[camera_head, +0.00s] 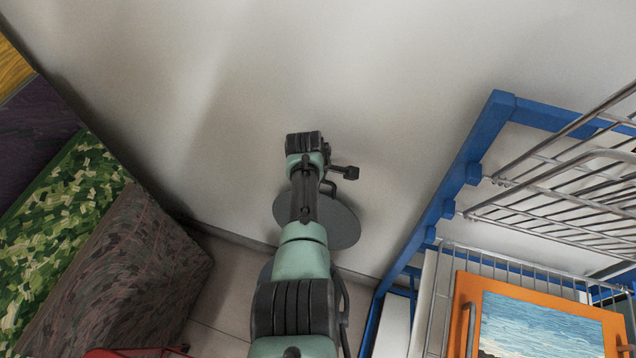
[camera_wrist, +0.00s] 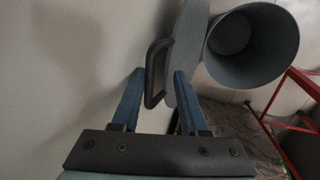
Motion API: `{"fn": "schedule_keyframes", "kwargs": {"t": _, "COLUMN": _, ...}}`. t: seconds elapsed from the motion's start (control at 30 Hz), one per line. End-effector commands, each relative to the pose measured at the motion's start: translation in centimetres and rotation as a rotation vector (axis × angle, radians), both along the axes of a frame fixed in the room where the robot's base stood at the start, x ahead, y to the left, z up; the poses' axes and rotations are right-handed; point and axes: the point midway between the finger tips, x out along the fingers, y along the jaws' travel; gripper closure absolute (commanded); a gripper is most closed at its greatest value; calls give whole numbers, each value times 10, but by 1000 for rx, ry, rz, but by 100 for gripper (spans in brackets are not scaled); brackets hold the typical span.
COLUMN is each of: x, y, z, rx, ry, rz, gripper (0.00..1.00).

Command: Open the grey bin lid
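The grey bin lid (camera_wrist: 186,60) stands raised, seen nearly edge-on in the wrist view. Beside it the round mouth of the grey bin (camera_wrist: 250,45) shows open. The lid's dark loop handle (camera_wrist: 150,75) sits between the two blue fingers of my gripper (camera_wrist: 158,74). The fingers are spread apart, with a visible gap around the handle bar; they do not look closed on it. In the head view the lid (camera_head: 343,224) is a grey disc partly covered by my arm, and the bin's body is hidden.
A blue-framed rack (camera_head: 466,160) with wire shelves stands at right, holding an orange-framed picture (camera_head: 590,315). Patterned blocks (camera_head: 125,262) stand at left. A pale wall (camera_head: 200,110) lies beyond my arm. A red frame (camera_wrist: 285,90) is right of the bin in the wrist view.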

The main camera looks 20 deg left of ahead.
Motion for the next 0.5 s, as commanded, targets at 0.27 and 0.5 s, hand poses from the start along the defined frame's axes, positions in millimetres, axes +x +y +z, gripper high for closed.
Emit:
{"fn": "schedule_keyframes", "kwargs": {"t": 0.27, "x": -1, "y": 0, "z": 6, "rx": 0, "ry": 0, "rz": -1, "gripper": 56}}
{"fn": "schedule_keyframes", "kwargs": {"t": 0.5, "x": -11, "y": 0, "z": 36, "rx": 1, "ry": -1, "rz": 0, "gripper": 56}}
